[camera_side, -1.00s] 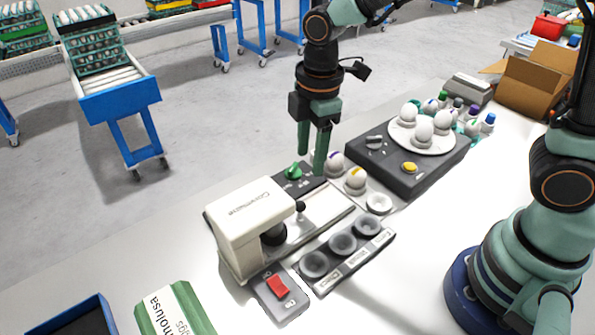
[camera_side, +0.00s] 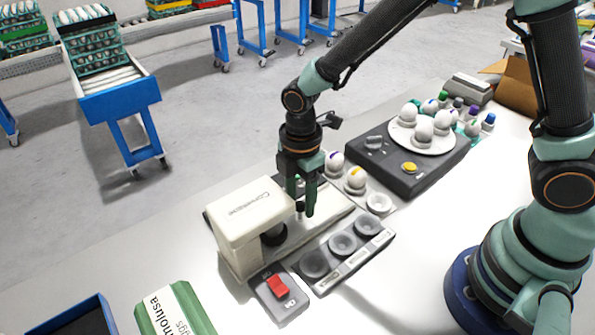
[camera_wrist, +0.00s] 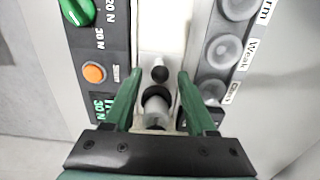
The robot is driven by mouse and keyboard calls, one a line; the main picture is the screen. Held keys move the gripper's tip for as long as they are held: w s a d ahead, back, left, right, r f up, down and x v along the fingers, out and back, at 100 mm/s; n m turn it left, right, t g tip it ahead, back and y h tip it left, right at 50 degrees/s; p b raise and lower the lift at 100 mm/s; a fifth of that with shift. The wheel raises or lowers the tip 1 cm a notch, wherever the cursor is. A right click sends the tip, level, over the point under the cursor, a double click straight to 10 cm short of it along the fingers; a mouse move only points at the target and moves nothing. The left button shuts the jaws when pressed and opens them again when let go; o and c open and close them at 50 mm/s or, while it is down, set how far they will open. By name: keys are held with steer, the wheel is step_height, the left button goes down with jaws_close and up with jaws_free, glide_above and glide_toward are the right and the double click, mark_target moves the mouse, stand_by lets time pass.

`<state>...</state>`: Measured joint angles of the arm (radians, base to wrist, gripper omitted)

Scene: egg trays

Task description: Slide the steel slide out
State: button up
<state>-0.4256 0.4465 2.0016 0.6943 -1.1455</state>
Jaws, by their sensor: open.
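The steel slide (camera_side: 332,207) is a pale flat strip running out from under the white tester head (camera_side: 250,210). A small black knob (camera_side: 300,206) stands near the head; in the wrist view the black ball knob (camera_wrist: 160,74) shows between my fingers. My gripper (camera_side: 301,201) is low over the tester, its fingers on either side of the knob. In the wrist view my gripper (camera_wrist: 159,76) is open, with a gap between each finger and the knob. A dark-ringed grey cylinder (camera_wrist: 155,112) is nearer the palm. The slide's end under the head is hidden.
A cup strip (camera_side: 341,245) lies along the near side of the slide. Eggs (camera_side: 355,177) stand just behind. A dark panel with a green dial (camera_wrist: 82,10) and orange button (camera_wrist: 94,73) flanks the slide.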

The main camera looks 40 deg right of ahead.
steer(key=shift+f, duration=1.05)
steer(key=shift+f, duration=0.3)
jaws_close()
steer(key=shift+w+d, duration=0.1)
steer(key=shift+d, duration=4.35)
jaws_free()
step_height(320, 180, up, 6)
